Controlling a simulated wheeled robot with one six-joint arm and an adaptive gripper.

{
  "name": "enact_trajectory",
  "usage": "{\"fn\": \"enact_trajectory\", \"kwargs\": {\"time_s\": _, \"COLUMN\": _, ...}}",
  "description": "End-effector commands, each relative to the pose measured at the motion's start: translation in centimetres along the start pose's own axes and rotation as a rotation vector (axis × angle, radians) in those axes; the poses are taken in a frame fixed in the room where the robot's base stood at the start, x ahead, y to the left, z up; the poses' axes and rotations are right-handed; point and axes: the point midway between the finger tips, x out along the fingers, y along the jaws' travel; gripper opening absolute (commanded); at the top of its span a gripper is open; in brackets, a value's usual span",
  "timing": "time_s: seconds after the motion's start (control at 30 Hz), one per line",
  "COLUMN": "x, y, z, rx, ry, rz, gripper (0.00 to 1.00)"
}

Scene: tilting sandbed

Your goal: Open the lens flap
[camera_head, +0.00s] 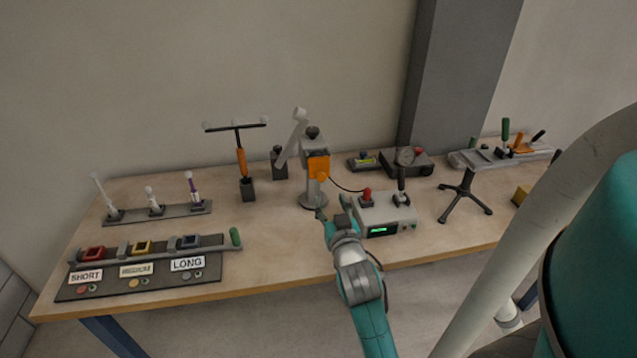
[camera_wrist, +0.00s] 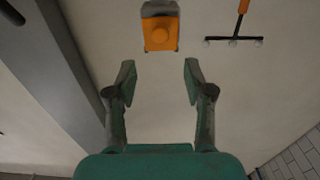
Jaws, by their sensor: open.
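The orange lens flap (camera_head: 317,163) sits on the front of a grey instrument head on a stand (camera_head: 313,143). It appears to lie against the head's front, with a small orange knob low on it. In the wrist view the orange flap (camera_wrist: 160,33) is at the top centre, beyond my fingertips. My gripper (camera_head: 333,208) is in front of the stand, below the flap and slightly right of it. Its two fingers (camera_wrist: 158,72) are spread wide with nothing between them, and they do not touch the flap.
A grey control box (camera_head: 380,215) with a red knob and green display stands just right of my gripper. A black-and-orange T-shaped tool (camera_head: 241,160) stands left of the instrument. A rack labelled SHORT, MEDIUM and LONG (camera_head: 140,285) lies at the front left. Bare tabletop (camera_head: 270,225) lies left of my gripper.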

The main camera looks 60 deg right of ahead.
Motion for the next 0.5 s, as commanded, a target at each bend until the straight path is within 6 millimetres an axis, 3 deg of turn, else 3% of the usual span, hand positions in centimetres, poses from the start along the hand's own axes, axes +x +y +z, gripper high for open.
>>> {"fn": "enact_trajectory", "kwargs": {"time_s": 0.5, "x": 7.7, "y": 0.0, "z": -0.1, "rx": -0.001, "ry": 0.001, "rz": -0.001, "gripper": 0.52}}
